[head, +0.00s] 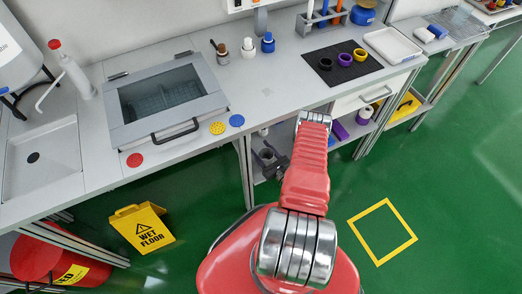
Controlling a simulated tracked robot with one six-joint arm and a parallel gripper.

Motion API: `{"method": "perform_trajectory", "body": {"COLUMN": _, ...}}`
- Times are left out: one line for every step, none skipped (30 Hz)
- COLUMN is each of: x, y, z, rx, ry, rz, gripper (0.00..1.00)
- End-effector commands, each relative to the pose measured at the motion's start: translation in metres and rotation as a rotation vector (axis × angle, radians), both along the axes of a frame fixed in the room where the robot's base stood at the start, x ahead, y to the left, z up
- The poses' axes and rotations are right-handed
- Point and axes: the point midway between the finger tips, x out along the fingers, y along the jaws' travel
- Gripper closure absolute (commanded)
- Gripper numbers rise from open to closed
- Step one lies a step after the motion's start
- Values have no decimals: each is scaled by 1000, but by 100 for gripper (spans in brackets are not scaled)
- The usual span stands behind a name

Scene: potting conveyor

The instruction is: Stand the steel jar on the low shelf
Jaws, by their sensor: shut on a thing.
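My gripper (272,165) is at the end of my red arm, low in front of the bench's underside. It is shut on a small grey piece, which looks like the steel jar (266,155); the dark jaws cover much of it, so its tilt is unclear. The low shelf (286,134) runs under the bench top, behind the gripper. My arm hides part of this shelf. I cannot tell whether the jar touches the shelf.
A small white item (263,131), a purple block (340,131) and a white-and-purple roll (365,113) are on the shelf. Bench legs (244,172) stand left of the gripper. A yellow wet-floor sign (142,228) stands on the floor.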

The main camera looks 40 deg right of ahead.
Motion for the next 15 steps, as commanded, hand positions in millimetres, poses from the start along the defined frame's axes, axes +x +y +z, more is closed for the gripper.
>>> {"method": "perform_trajectory", "body": {"x": 0, "y": 0, "z": 0, "rx": 0, "ry": -1, "rz": 0, "gripper": 75}}
{"method": "perform_trajectory", "body": {"x": 0, "y": 0, "z": 0, "rx": 0, "ry": -1, "rz": 0, "gripper": 75}}
{"method": "perform_trajectory", "body": {"x": 0, "y": 0, "z": 0, "rx": 0, "ry": -1, "rz": 0, "gripper": 75}}
{"method": "perform_trajectory", "body": {"x": 0, "y": 0, "z": -1, "rx": 0, "ry": -1, "rz": 0, "gripper": 75}}
{"method": "perform_trajectory", "body": {"x": 0, "y": 0, "z": -2, "rx": 0, "ry": 0, "rz": 0, "gripper": 75}}
{"method": "perform_trajectory", "body": {"x": 0, "y": 0, "z": -2, "rx": 0, "ry": 0, "rz": 0, "gripper": 45}}
{"method": "perform_trajectory", "body": {"x": 0, "y": 0, "z": -2, "rx": 0, "ry": 0, "rz": 0, "gripper": 43}}
{"method": "perform_trajectory", "body": {"x": 0, "y": 0, "z": -2, "rx": 0, "ry": 0, "rz": 0, "gripper": 41}}
{"method": "perform_trajectory", "body": {"x": 0, "y": 0, "z": -2, "rx": 0, "ry": 0, "rz": 1, "gripper": 38}}
{"method": "perform_trajectory", "body": {"x": 0, "y": 0, "z": -2, "rx": 0, "ry": 0, "rz": 1, "gripper": 36}}
{"method": "perform_trajectory", "body": {"x": 0, "y": 0, "z": -2, "rx": 0, "ry": 0, "rz": 1, "gripper": 34}}
{"method": "perform_trajectory", "body": {"x": 0, "y": 0, "z": -2, "rx": 0, "ry": 0, "rz": 1, "gripper": 31}}
{"method": "perform_trajectory", "body": {"x": 0, "y": 0, "z": -2, "rx": 0, "ry": 0, "rz": 1, "gripper": 29}}
{"method": "perform_trajectory", "body": {"x": 0, "y": 0, "z": -2, "rx": 0, "ry": 0, "rz": 1, "gripper": 28}}
{"method": "perform_trajectory", "body": {"x": 0, "y": 0, "z": -2, "rx": 0, "ry": 0, "rz": 1, "gripper": 28}}
